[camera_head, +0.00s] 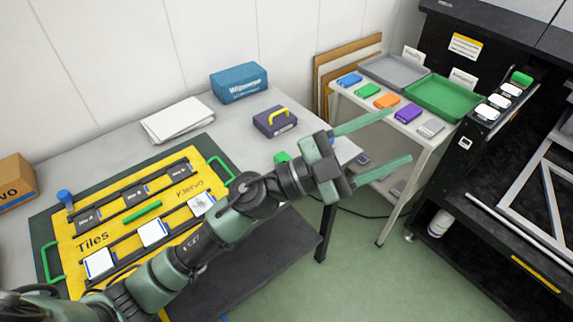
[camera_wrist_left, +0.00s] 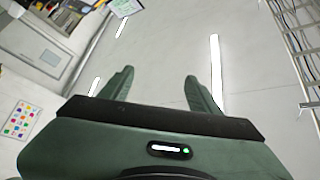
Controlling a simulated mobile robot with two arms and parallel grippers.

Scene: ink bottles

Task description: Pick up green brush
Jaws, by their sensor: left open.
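My left gripper (camera_head: 400,137) is open and empty, with its two green fingers spread in the air in front of the small white table. In the left wrist view the open fingers (camera_wrist_left: 159,76) point at a pale ceiling or wall, with nothing between them. A thin green bar (camera_head: 142,212) lies on the yellow Tiles board (camera_head: 83,221); I cannot tell whether it is the brush. A small green thing (camera_head: 283,157) shows on the grey table behind my left arm, partly hidden. A green block (camera_head: 367,90) lies on the small white table. My right gripper is not in view.
The small table (camera_head: 437,136) also holds blue, orange and purple blocks, a grey tray (camera_head: 397,74) and a green tray (camera_head: 443,98). A purple box with a yellow handle (camera_head: 275,122) and a blue box (camera_head: 239,83) stand on the grey table. A black machine is at right.

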